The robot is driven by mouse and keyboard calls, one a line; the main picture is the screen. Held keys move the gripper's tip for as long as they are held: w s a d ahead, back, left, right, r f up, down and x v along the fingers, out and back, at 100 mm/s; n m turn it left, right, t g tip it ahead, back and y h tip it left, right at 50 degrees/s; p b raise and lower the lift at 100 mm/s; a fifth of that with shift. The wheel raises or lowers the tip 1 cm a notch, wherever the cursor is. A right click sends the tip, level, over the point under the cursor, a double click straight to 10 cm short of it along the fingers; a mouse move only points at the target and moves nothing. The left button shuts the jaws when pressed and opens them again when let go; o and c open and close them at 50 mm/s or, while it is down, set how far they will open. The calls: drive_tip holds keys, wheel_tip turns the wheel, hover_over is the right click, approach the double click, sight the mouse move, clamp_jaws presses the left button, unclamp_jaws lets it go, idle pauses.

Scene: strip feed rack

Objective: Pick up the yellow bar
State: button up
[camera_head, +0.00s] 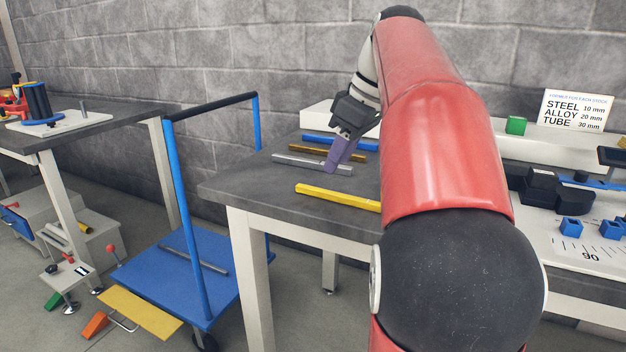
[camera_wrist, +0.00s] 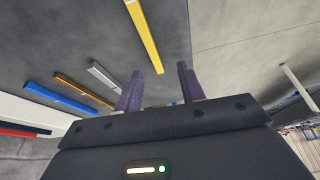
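The yellow bar (camera_head: 338,197) lies flat on the dark grey bench top, nearest its front edge, its right end hidden behind my red arm. In the wrist view the yellow bar (camera_wrist: 144,34) lies ahead of and above the fingertips, running off the top edge. My gripper (camera_head: 338,165) hangs above the bench behind the yellow bar, near the silver bar. In the wrist view my gripper (camera_wrist: 160,72) has its two purple fingers apart with nothing between them.
Behind the yellow bar lie a silver bar (camera_head: 312,164), a brown bar (camera_head: 325,151) and a blue bar (camera_head: 340,143). A blue cart (camera_head: 180,270) stands left of the bench. A sign (camera_head: 575,110) and a green block (camera_head: 516,125) are at the right. The bench's left part (camera_head: 240,188) is bare.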

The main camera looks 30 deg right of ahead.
sight(327, 191)
drive_tip(key=shift+w+d+r, duration=0.25)
drive_tip(key=shift+w, duration=0.2)
drive_tip(key=shift+w+f, duration=0.15)
drive_tip(key=shift+f, duration=0.1)
drive_tip(key=x, duration=0.2)
drive_tip(key=b+x, duration=0.1)
drive_tip(key=x, duration=0.1)
drive_tip(key=b+x, duration=0.1)
drive_tip(key=x, duration=0.2)
drive_tip(key=shift+s+d+f, duration=0.2)
drive_tip(key=shift+s+d, duration=0.2)
drive_tip(key=shift+d, duration=0.05)
drive_tip(key=shift+c, duration=0.3)
clamp_jaws()
